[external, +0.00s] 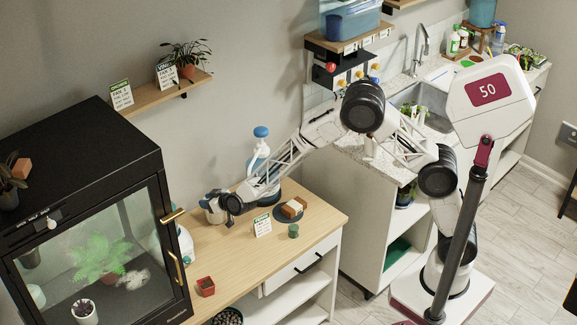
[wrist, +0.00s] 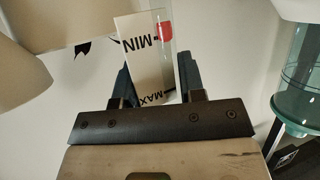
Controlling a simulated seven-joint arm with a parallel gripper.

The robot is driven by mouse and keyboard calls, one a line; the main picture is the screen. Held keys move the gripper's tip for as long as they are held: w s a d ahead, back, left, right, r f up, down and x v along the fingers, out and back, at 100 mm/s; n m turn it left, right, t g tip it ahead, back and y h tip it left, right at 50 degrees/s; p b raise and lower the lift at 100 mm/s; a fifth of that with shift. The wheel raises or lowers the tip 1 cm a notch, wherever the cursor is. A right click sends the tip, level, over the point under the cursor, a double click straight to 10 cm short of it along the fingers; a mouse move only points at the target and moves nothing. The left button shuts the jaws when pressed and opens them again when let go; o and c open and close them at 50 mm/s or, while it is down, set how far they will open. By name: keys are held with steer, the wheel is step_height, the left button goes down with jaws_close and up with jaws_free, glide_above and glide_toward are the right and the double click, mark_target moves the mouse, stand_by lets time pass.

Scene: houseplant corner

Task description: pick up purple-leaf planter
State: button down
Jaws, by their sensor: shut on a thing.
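My gripper (external: 216,207) is low over the wooden counter, beside the glass cabinet. In the wrist view, my gripper (wrist: 160,88) is shut on a flat clear-and-white gauge (wrist: 146,55) marked MIN and MAX with a red patch. Pale rounded shapes (wrist: 22,70) stand at the left, with dark leaf tips (wrist: 82,48) beside them. In the external view a small pale object (external: 212,214) shows at my fingers, mostly hidden. A dark-leaved plant (external: 186,50) stands on the wall shelf.
A blue-capped bottle (external: 261,146) stands behind my forearm. A tray with brown blocks (external: 293,207), a sign (external: 262,224), a small green pot (external: 293,231) and a red pot (external: 206,287) are on the counter (external: 237,258). The glass-fronted cabinet (external: 95,250) is close on the left.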

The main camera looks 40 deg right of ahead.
steer(key=shift+r, duration=0.15)
stand_by(0.3)
step_height(320, 180, up, 28)
stand_by(0.7)
stand_by(0.6)
